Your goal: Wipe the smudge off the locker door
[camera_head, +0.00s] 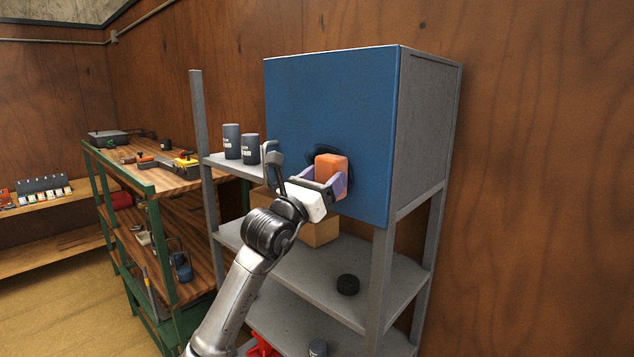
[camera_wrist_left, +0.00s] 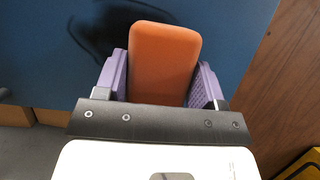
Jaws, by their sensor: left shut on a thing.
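The blue locker door (camera_head: 290,105) faces me at the top of a grey shelf unit, and it fills the back of the left wrist view (camera_wrist_left: 235,40). A dark smudge (camera_head: 350,153) is on its lower middle part; it also shows in the left wrist view (camera_wrist_left: 98,28), left of and behind the sponge. My left gripper (camera_head: 328,182) is shut on an orange sponge (camera_head: 331,167), with its purple fingers on either side. The sponge (camera_wrist_left: 164,60) is at the smudge and covers part of it. I cannot tell whether it touches the door. My right gripper is not in view.
Two dark cans (camera_head: 250,148) stand on the grey shelf left of the locker. A green-framed workbench (camera_head: 160,180) with tools stands at the left. A wooden wall is right of the locker.

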